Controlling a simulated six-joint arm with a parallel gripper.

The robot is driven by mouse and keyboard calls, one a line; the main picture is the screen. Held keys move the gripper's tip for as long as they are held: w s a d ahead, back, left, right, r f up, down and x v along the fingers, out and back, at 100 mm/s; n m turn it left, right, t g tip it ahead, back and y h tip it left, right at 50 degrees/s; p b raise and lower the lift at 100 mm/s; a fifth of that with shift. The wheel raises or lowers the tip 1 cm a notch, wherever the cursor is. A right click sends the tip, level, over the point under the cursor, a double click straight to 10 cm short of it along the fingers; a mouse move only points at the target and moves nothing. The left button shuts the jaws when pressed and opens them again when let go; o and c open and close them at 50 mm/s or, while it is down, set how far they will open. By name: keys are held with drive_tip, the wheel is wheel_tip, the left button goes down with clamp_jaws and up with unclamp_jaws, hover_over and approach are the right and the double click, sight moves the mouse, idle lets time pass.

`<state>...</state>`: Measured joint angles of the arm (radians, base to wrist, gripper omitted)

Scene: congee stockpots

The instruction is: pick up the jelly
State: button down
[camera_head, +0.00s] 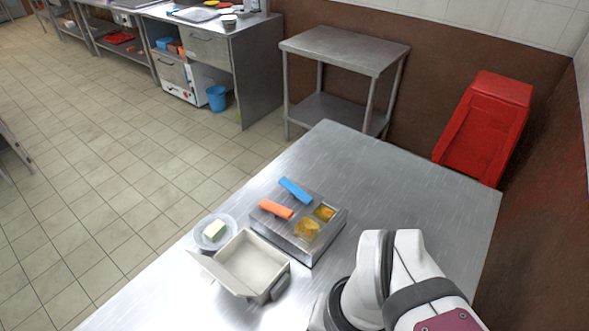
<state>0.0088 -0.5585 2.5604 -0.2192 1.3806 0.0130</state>
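Amber, glossy, jelly-like pieces sit in two open compartments of a low steel box on the steel table. The larger jelly-like piece (307,230) is in the front compartment, and a smaller one (325,213) is in the compartment behind it. A pale green-yellow block (214,230) lies in a clear round dish (202,240) left of the box. I cannot tell for certain which of these is the jelly. My white arm shows at the lower right, right of the box, but my gripper is out of view.
The steel box (333,232) has an orange bar (275,209) and a blue bar (295,190) on top. An open beige container (276,262), its lid flap folded left, stands in front. The table (410,196) is clear behind and right. A red bin (485,125) stands beyond.

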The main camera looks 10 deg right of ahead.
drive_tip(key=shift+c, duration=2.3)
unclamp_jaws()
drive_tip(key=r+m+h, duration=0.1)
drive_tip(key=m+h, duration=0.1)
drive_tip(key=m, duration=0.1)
hover_over(307, 225)
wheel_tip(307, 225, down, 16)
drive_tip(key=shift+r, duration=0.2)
